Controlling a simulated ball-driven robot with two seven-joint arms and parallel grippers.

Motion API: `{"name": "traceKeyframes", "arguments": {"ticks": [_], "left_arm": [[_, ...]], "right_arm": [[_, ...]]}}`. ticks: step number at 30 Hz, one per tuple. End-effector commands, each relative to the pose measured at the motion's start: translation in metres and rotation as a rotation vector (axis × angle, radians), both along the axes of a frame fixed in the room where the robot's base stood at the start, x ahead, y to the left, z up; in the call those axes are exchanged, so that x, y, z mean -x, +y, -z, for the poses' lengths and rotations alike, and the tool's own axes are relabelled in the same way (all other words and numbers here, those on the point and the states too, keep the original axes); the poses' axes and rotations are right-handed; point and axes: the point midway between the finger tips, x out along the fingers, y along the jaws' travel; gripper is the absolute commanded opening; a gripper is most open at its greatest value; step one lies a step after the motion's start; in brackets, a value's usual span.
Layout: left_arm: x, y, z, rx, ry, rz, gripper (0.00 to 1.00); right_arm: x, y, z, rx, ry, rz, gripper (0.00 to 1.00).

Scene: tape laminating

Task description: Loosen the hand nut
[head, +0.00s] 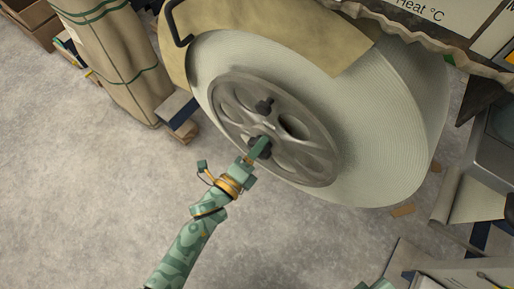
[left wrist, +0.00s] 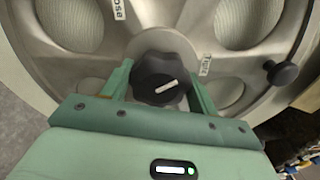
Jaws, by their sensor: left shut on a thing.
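The hand nut is a black lobed knob at the hub of a grey spoked wheel (head: 236,101) on the large roll's face. In the left wrist view the hand nut (left wrist: 152,68) has a white line pointing right and slightly up, roughly toward a label that seems to read "Tight" (left wrist: 205,65). Another label, apparently "Loose" (left wrist: 118,9), is upper left, partly cut off. My left gripper (head: 262,146) is shut on the hand nut, one finger on each side. In the head view the gripper covers part of the nut. My right gripper is not in view.
A black handle knob (left wrist: 283,73) sticks out from the wheel right of the nut. The large pale roll (head: 400,150) stands behind the wheel. Wrapped rolls (head: 120,60) stand at upper left; machinery (head: 490,140) is at the right. The floor (head: 90,190) at lower left is clear.

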Motion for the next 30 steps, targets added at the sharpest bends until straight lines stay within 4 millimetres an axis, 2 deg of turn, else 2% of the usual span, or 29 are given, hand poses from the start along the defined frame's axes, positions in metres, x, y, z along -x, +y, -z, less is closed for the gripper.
{"name": "traceKeyframes", "arguments": {"ticks": [16, 21, 30], "left_arm": [[0.0, 0.001, 0.001, 0.416, 0.307, -0.002, 0.36], [0.0, 0.001, 0.0, 0.548, 0.401, -0.001, 0.36], [0.0, 0.001, 0.002, 0.777, 0.569, -0.003, 0.36]], "right_arm": [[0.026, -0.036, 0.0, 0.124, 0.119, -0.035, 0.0], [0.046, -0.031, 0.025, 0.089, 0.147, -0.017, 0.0], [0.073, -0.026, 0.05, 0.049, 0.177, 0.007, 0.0]]}}
